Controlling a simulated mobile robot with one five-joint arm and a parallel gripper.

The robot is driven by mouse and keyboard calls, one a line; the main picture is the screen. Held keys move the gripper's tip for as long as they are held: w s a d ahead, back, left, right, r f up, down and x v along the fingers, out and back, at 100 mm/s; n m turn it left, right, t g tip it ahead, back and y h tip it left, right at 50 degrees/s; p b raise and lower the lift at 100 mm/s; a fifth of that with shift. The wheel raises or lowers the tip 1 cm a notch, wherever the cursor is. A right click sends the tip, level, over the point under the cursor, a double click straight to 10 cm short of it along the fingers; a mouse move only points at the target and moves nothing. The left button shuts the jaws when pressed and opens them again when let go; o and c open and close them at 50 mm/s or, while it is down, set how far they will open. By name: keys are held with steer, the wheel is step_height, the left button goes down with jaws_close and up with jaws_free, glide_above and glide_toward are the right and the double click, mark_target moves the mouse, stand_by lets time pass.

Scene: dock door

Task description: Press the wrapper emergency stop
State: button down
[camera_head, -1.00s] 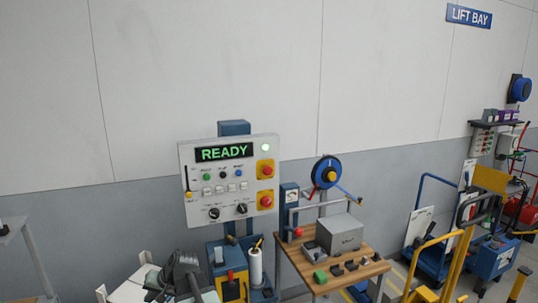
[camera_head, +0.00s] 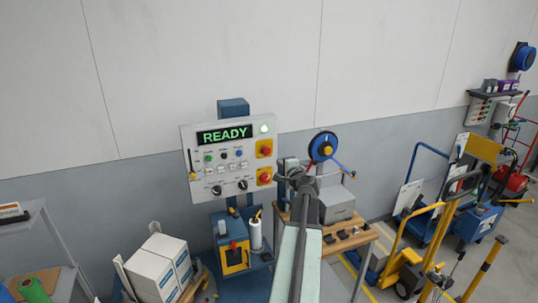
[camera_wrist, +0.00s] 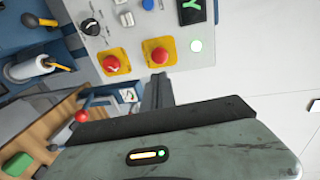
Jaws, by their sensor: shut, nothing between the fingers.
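The wrapper control panel (camera_head: 200,178) hangs on a post and its display reads READY. Two red buttons on yellow plates sit at its right edge: an upper one (camera_head: 264,148) and a lower one (camera_head: 264,177). In the wrist view the upper button (camera_wrist: 160,56) is nearer the green lamp, and the lower button (camera_wrist: 111,63) bears a pale mark. I cannot read which is labelled wrapper stop. My gripper (camera_head: 284,172) is shut and empty, just right of the lower button. In the wrist view its dark fingers (camera_wrist: 158,90) point toward the buttons; contact cannot be told.
A wooden bench (camera_head: 350,243) with a grey box (camera_head: 338,206) and a blue reel (camera_head: 323,147) stands right of the panel, partly behind my arm. White boxes (camera_head: 160,268) stand at lower left. A yellow stacker (camera_head: 410,265) is at right. The wall above is clear.

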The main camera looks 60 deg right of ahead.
mark_target(266, 150)
steer(key=b+x, duration=0.2)
steer(key=x, duration=1.1)
steer(key=shift+w+f, duration=0.1)
steer(key=shift+w, duration=0.05)
steer(key=shift+w+d, duration=0.25)
steer(key=shift+w, duration=0.05)
steer(key=shift+x, duration=0.8)
steer(key=shift+a+r, duration=0.1)
steer(key=shift+r, duration=0.3)
steer(key=shift+s+a, duration=0.25)
steer(key=shift+a, duration=0.1)
steer(key=p+v, duration=0.2)
steer(key=v, duration=1.1)
steer(key=shift+s, duration=0.3)
